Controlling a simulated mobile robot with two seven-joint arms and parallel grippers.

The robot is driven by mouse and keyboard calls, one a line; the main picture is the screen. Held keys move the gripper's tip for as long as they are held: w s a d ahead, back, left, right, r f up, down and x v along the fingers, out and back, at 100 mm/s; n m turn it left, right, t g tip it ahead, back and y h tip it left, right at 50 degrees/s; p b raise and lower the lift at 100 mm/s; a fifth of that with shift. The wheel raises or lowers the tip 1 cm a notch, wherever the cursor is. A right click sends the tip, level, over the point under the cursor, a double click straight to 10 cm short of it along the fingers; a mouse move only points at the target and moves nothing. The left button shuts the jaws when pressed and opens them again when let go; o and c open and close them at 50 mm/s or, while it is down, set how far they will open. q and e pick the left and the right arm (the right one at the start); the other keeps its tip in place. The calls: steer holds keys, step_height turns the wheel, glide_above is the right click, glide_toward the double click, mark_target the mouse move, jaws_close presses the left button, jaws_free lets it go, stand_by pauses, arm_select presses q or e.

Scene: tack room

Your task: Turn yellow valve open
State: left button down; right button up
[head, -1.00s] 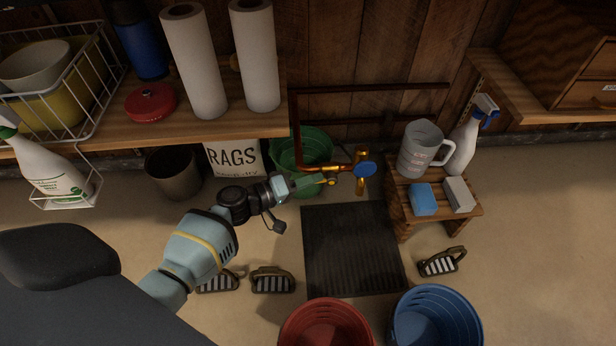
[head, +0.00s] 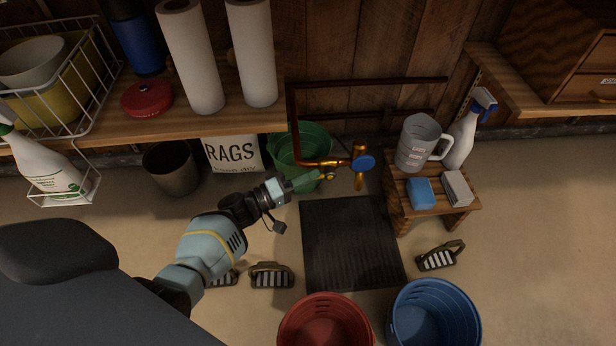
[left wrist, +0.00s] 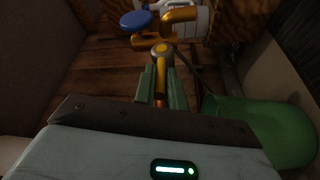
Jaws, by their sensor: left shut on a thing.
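The yellow valve (head: 330,176) sits on the copper pipe low at the back wall, left of the blue round handle (head: 364,163). In the left wrist view, its yellow hub (left wrist: 162,50) shows just beyond my fingertips, and its lever runs back between them. My left gripper (head: 310,180) reaches it from the left, with green fingers shut on the lever. The fingers (left wrist: 161,88) hide part of the lever. The blue handle also shows at the top of the left wrist view (left wrist: 136,20). My right gripper is not in view.
A green bucket (head: 288,150) stands behind the fingers. A black mat (head: 350,245) lies in front of the pipe. A small wooden stool (head: 425,200) holds a jug, spray bottle and sponges. Red (head: 325,325) and blue (head: 435,315) buckets stand in front. A shelf (head: 225,122) overhangs at left.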

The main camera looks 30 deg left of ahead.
arm_select(q)
steer(key=c, duration=1.5)
jaws_free()
steer(key=shift+d, duration=0.2)
steer(key=shift+o, duration=0.2)
steer(key=shift+a, duration=0.1)
steer(key=p+v, duration=0.2)
steer(key=v, duration=0.5)
steer(key=shift+s+a, duration=0.2)
steer(key=shift+s, duration=0.1)
steer(key=shift+f, duration=0.1)
